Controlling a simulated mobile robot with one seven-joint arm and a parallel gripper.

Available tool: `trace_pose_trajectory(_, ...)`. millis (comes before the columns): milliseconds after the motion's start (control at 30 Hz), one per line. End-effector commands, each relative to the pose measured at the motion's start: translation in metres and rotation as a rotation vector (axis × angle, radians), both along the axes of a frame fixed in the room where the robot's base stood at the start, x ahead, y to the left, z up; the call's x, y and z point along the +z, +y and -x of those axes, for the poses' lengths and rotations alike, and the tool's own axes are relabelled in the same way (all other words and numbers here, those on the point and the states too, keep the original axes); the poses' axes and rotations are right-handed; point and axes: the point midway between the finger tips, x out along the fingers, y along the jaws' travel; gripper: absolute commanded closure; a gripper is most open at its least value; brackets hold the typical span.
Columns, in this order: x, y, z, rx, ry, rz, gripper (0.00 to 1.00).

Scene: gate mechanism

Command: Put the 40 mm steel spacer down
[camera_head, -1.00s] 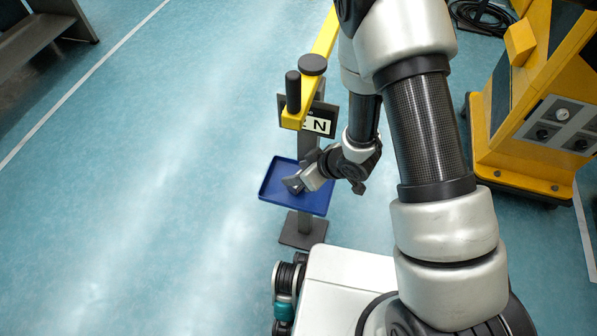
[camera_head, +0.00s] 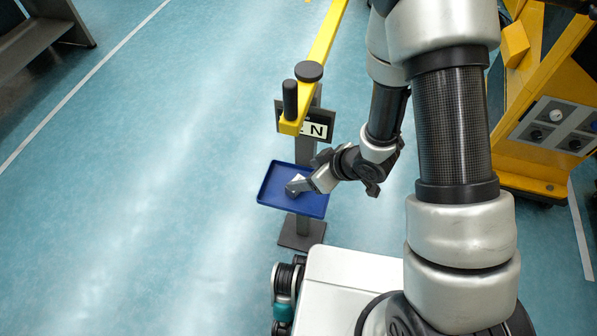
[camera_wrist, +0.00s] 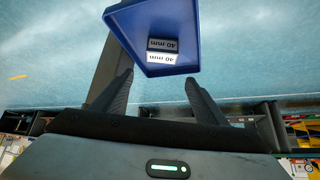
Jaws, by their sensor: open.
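The 40 mm steel spacer (camera_wrist: 162,51) lies in the blue tray (camera_wrist: 187,62), seen in the wrist view.
The tray sits on a dark post with a floor foot (camera_head: 301,233). Above it are a yellow gate arm (camera_head: 323,40), a black knob handle (camera_head: 290,98) and a dark sign plate (camera_head: 318,130). A yellow machine (camera_head: 530,165) stands at the right. The floor to the left is open.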

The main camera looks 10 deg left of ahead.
Motion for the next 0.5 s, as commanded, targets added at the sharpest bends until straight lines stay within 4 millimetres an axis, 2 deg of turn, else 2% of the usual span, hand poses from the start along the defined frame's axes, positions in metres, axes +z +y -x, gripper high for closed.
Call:
trace_pose_trajectory(33, 0.014, -0.007, 0.002, -0.004, -0.001, -0.001, 0.33)
trace_pose_trajectory(200, 0.037, -0.023, 0.011, -0.002, -0.001, -0.002, 0.33)
trace_pose_trajectory(500, 0.049, -0.034, 0.017, 0.001, 0.001, 0.000, 0.33)
